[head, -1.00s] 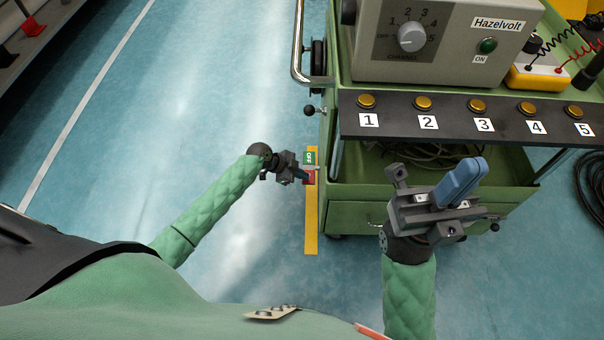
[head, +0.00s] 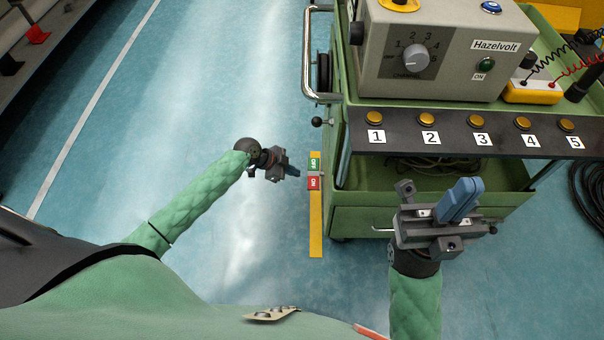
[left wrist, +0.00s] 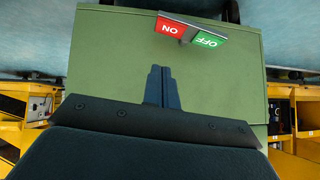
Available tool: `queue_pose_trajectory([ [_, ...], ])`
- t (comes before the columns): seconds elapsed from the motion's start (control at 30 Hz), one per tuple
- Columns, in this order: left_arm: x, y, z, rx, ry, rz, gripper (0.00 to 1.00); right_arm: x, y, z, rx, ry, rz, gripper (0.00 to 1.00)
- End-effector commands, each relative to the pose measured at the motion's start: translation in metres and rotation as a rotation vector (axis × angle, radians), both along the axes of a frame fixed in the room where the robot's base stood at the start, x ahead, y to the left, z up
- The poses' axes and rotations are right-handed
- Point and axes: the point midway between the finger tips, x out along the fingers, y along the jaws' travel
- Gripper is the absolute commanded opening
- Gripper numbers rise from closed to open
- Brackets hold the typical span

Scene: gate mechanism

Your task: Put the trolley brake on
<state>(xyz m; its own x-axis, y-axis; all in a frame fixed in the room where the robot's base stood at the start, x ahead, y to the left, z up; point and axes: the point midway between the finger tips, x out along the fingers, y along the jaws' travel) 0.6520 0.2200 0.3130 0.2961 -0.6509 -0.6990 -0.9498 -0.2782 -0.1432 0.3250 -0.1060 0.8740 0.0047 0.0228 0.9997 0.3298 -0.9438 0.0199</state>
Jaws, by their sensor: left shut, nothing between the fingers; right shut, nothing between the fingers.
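The green trolley (head: 385,222) stands right of centre. Its brake pedal (head: 314,171), a rocker with a green OFF half and a red ON half, sits low on its left side above a yellow floor strip. The pedal also shows at the top of the left wrist view (left wrist: 190,30), against a green panel; I cannot tell for sure which half is pressed down. My left gripper (head: 293,171) is shut and empty, just left of the pedal with a small visible gap. Its closed fingers (left wrist: 161,87) point toward the pedal. My right gripper (head: 461,199) is shut and empty before the trolley's front.
A grey Hazelvolt box (head: 440,55) with a dial stands on the trolley above a black strip of numbered buttons (head: 470,134). A chrome handle (head: 308,55) and a black-knobbed lever (head: 317,122) stick out on the trolley's left. The blue floor (head: 190,95) there is open.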

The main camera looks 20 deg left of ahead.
Motion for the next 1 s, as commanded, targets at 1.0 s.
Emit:
queue_pose_trajectory([
  [1.0, -0.01, 0.019, 0.02, 0.0, 0.0, 0.0, 0.0, 0.0, -0.001, 0.004, 0.002, 0.001, -0.012, 0.0],
])
